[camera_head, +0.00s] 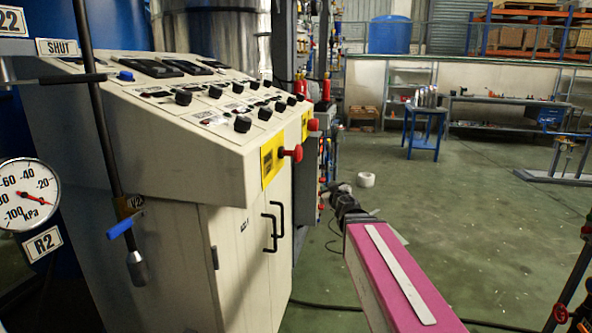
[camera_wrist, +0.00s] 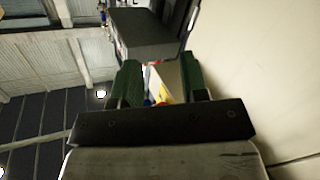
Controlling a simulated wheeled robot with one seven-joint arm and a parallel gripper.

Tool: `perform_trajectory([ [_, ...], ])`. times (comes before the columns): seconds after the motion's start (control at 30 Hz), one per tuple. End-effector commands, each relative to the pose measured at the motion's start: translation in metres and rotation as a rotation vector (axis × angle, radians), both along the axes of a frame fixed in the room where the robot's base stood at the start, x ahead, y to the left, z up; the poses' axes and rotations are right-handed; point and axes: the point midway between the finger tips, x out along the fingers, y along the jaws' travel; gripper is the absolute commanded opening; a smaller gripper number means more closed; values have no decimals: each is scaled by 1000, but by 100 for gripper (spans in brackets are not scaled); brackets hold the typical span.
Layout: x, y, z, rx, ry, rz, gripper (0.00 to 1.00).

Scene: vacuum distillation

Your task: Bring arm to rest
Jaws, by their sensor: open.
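My gripper (camera_wrist: 162,82) shows in the wrist view with its two green fingers apart. Nothing is held between them. Behind the gap, a pale shape with a patch of yellow is seen, too small to identify. A dark grey box-like shape stands beyond the fingertips. In the head view I cannot clearly make out the fingers.
A beige control console (camera_head: 215,150) with knobs, red buttons and black door handles fills the left. A pressure gauge (camera_head: 28,195) and a blue-handled valve (camera_head: 124,222) are at far left. Green floor (camera_head: 480,210) lies open at right, before a blue table (camera_head: 425,118).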

Motion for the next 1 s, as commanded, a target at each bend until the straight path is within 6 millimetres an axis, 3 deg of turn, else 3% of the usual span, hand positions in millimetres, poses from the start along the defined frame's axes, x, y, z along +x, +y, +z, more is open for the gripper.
perform_trajectory([
  [0.2,-13,-72,-74,44,209,-380,40],
  [0.4,-60,-108,-166,57,591,-604,40],
  [0.6,-132,-101,-248,70,1070,-629,40],
  [0.7,-166,-88,-273,82,1273,-574,40],
  [0.83,-195,-72,-289,99,1448,-491,40],
  [1.0,-208,-64,-294,109,1527,-441,40],
])
